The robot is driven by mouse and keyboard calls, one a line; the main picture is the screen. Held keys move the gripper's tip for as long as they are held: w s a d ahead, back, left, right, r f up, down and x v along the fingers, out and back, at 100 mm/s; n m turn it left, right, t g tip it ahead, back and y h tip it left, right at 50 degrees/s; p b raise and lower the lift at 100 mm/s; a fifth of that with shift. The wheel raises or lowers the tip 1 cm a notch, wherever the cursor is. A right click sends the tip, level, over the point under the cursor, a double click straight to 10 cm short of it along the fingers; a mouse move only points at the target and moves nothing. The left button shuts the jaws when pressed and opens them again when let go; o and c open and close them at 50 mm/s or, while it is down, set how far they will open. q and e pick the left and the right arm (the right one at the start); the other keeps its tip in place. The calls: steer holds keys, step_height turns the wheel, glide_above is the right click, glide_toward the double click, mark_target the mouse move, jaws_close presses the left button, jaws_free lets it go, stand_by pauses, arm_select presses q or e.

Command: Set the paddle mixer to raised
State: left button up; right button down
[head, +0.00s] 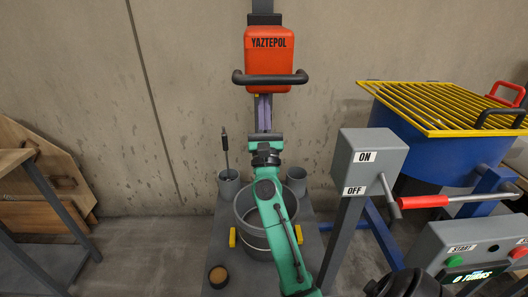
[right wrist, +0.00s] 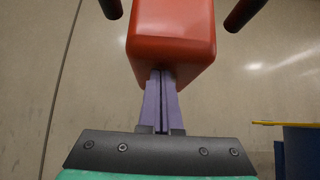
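The paddle mixer's red head (head: 269,60), marked YAZTEPOL, hangs on a dark mast (head: 264,8) at the back wall. A black handle bar (head: 270,79) runs across its front; two black ends of it show at the top of the right wrist view (right wrist: 246,12). My right gripper (head: 263,97) is just below the head, its purple fingers together and nothing seen between them. The right wrist view shows the fingers (right wrist: 160,76) pointing at the lower part of the red head (right wrist: 171,35); contact cannot be told. The paddle is not visible.
A grey bucket (head: 243,215) stands under the mixer, partly behind my green arm, with smaller grey pots (head: 229,185) beside it. Shelving is left.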

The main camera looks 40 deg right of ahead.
mark_target(265, 38)
arm_select(q)
step_height(265, 38, up, 15)
steer(key=p, duration=1.3)
arm_select(e)
step_height(265, 38, up, 16)
steer(key=shift+r, duration=0.2)
arm_select(q)
steer(key=shift+f, duration=0.1)
arm_select(e)
steer(key=shift+s+r, duration=0.1)
